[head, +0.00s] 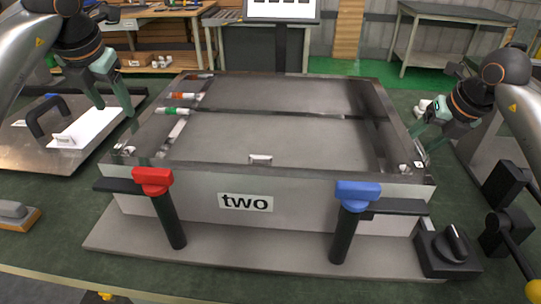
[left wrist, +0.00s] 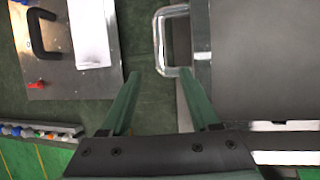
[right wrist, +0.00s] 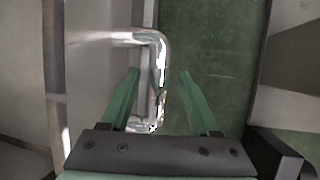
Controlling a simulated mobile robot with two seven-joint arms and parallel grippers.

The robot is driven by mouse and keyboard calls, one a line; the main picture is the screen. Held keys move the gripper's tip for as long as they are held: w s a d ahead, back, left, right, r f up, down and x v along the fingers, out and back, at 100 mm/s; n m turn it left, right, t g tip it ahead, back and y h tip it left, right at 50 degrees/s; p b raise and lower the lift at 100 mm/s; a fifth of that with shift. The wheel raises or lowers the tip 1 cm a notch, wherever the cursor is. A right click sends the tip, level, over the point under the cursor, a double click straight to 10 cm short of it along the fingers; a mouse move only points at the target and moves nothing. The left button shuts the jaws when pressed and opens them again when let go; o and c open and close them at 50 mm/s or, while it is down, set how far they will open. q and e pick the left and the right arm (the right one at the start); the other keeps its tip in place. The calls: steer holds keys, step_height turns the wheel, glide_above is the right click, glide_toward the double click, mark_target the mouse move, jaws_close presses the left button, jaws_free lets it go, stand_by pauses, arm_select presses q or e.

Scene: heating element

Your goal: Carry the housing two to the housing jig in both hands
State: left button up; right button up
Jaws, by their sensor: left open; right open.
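Housing two (head: 300,190) is a large open grey metal box with "two" on its front wall. It appears to stand on a grey base plate (head: 225,255) with a red clamp (head: 152,180) and a blue clamp (head: 357,195) at its front, seemingly the housing jig. My left gripper (head: 118,112) is open at the box's left side; a chrome handle (left wrist: 161,40) lies just ahead of its fingertips in the left wrist view. My right gripper (head: 420,152) is open at the right side, with the other chrome handle (right wrist: 162,60) between its fingers, apparently not gripped.
A metal plate with a black handle (head: 45,118) and a white block (head: 88,127) lies at the left. A black knob unit (head: 450,250) sits at the front right. Inside the housing are tubes with orange and green bands (head: 172,111). Workbenches (head: 450,35) stand behind.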

steer(key=v, duration=1)
steer(key=shift+s+r, duration=0.15)
steer(key=shift+r, duration=0.2)
